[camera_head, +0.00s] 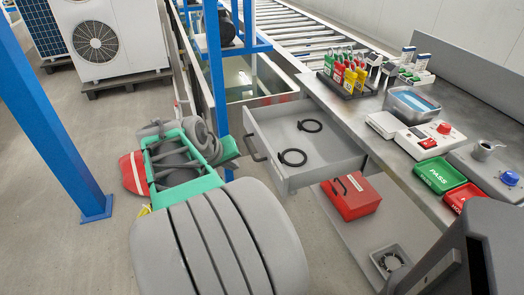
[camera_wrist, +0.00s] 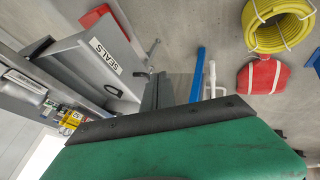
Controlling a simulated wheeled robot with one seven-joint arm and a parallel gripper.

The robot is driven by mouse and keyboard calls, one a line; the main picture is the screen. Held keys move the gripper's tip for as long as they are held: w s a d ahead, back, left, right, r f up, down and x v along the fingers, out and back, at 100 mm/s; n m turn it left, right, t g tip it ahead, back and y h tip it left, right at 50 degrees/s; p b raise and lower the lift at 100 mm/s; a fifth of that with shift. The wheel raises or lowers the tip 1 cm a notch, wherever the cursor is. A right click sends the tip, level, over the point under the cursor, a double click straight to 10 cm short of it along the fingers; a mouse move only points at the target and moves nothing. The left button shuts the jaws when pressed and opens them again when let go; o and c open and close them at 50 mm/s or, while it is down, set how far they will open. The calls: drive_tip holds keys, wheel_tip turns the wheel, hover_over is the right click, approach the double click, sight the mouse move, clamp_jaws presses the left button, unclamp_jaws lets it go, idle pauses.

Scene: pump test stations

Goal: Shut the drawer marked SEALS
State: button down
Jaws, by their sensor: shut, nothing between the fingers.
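The drawer marked SEALS (camera_wrist: 112,62) stands pulled out from the bench at the left of the wrist view, its label on the front panel. My gripper (camera_wrist: 165,90) is shut and empty. Its dark fingers point toward the floor, to the right of the drawer front in the wrist view. In the head view its green body shows left of the drawer handle; the fingertips are hidden there. I cannot tell whether it touches the drawer.
A red box (camera_head: 350,196) sits below the drawer. The bench top holds padlocks on a rack (camera_head: 346,75), a grey bin (camera_head: 411,104) and a green PASS tray (camera_head: 440,175). Blue posts (camera_head: 215,75) stand near my arm. A yellow hose (camera_wrist: 276,25) lies on the floor.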

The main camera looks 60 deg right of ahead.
drive_tip(key=s+d, duration=0.2)
drive_tip(key=b, duration=0.3)
approach(268, 168)
drive_tip(key=shift+x, duration=2.2)
